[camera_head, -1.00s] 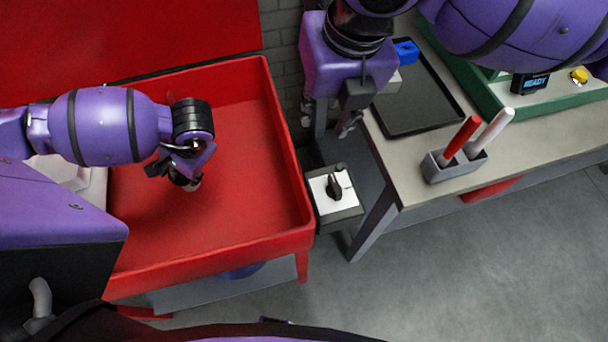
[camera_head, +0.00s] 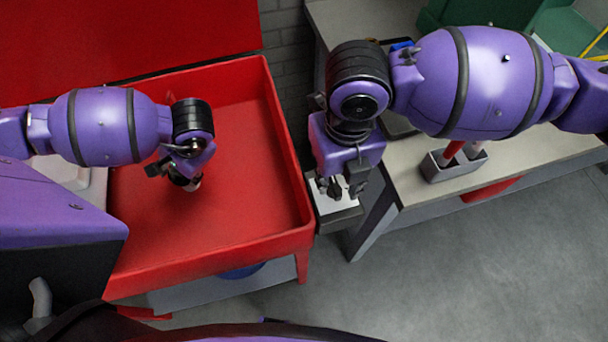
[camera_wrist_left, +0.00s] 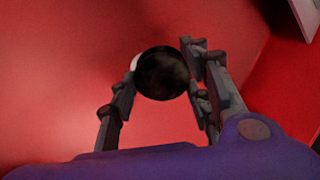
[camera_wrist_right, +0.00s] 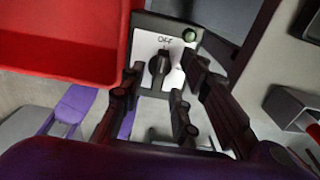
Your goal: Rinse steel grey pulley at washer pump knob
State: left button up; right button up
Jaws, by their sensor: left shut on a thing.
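The red washer basin (camera_head: 240,100) fills the left half of the head view. My left gripper (camera_head: 178,178) is inside it, shut on a dark round thing, likely the pulley (camera_wrist_left: 162,73), seen end-on between the fingers in the left wrist view. Its steel grey colour cannot be made out in the shade. The black pump knob (camera_wrist_right: 159,67) sits on a white plate marked OFF, with a green button (camera_wrist_right: 190,35) beside it. My right gripper (camera_head: 338,186) is above the knob box, pointing down. In the right wrist view its fingers (camera_wrist_right: 158,90) are apart, either side of the knob, without clear contact.
A workbench (camera_head: 420,200) stands right of the box. It bears a grey holder (camera_head: 452,166) with a red and a white stick, and a green case (camera_head: 480,15) at the back. The basin wall lies close left of the knob box (camera_head: 340,217).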

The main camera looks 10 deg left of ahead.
jog(key=shift+f, duration=0.6)
grip_shut()
